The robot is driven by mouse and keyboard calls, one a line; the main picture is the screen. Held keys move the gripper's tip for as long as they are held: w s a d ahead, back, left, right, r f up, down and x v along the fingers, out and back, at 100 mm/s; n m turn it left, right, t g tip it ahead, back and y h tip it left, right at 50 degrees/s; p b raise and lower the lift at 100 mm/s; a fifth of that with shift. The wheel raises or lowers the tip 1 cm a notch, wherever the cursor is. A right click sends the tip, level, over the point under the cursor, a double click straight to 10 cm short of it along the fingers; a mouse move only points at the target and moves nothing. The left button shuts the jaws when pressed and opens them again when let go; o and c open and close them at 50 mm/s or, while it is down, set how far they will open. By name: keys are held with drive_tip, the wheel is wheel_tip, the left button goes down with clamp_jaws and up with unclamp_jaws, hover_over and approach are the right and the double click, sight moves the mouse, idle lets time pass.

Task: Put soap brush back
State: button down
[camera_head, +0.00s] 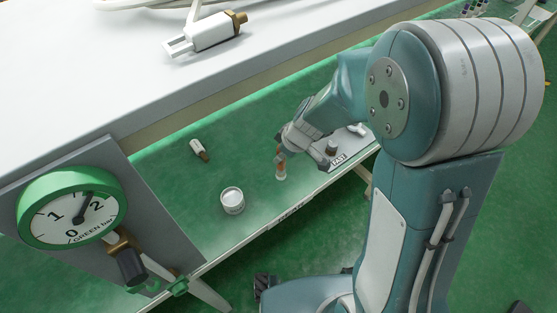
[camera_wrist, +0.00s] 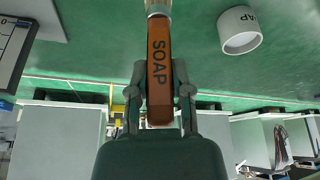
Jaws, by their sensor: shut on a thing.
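The soap brush (camera_wrist: 159,70) has a brown handle lettered SOAP and a metal ferrule. In the wrist view it lies between the fingers of my gripper (camera_wrist: 160,95), which is shut on its handle. Its bristle end is cut off by the top edge. In the head view the brush (camera_head: 281,167) points down below my gripper (camera_head: 284,148), close over the green surface; I cannot tell whether it touches. The white soap cup (camera_head: 232,203) stands to the left of the brush, apart from it. It also shows in the wrist view (camera_wrist: 240,32), with SOAP lettering.
A small pale fitting (camera_head: 200,150) lies on the green bench (camera_head: 180,190) behind the cup. A plate marked FAST (camera_head: 347,153) is right of my gripper. A green-rimmed gauge (camera_head: 72,207) stands at left. A white upper top (camera_head: 90,75) overhangs behind, with a plug (camera_head: 207,36).

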drive_tip(key=shift+w+a+f, duration=0.1)
drive_tip(key=shift+w+f, duration=0.1)
drive_tip(key=shift+f, duration=0.05)
drive_tip(key=shift+w+a+f, duration=0.1)
drive_tip(key=shift+f, duration=0.85)
drive_tip(key=shift+w+a+f, duration=0.1)
drive_tip(key=shift+f, duration=0.8)
drive_tip(key=c, duration=0.5)
unclamp_jaws()
drive_tip(key=shift+c, duration=0.2)
drive_tip(key=shift+r, duration=0.1)
